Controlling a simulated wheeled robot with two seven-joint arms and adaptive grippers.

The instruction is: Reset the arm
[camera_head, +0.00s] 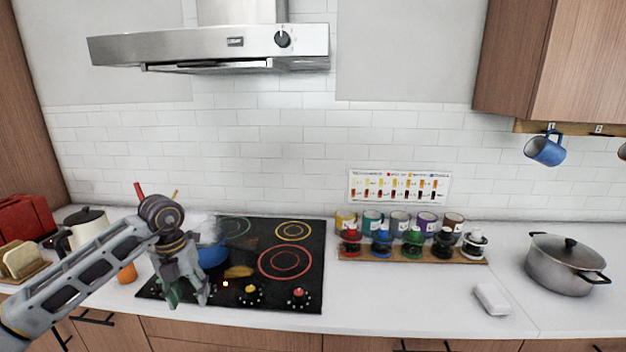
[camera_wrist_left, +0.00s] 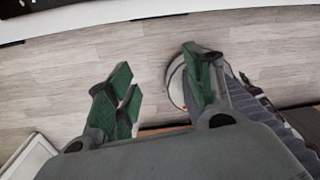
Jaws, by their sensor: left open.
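My left arm comes in from the left in the head view. My left gripper (camera_head: 187,293) hangs pointing down over the front left part of the black cooktop. In the left wrist view the green-padded fingers of the left gripper (camera_wrist_left: 162,95) are spread apart with nothing between them. Below them the wrist view shows a wood-plank floor (camera_wrist_left: 60,75) and part of my own base. My right arm and gripper do not show.
The cooktop (camera_head: 305,258) holds a blue pot (camera_head: 212,255) right behind the gripper. Mugs and jars stand on a wooden board (camera_head: 400,256). A grey lidded pot (camera_head: 562,268) stands at right. The counter (camera_head: 400,300) between cooktop and white block (camera_head: 491,299) is clear.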

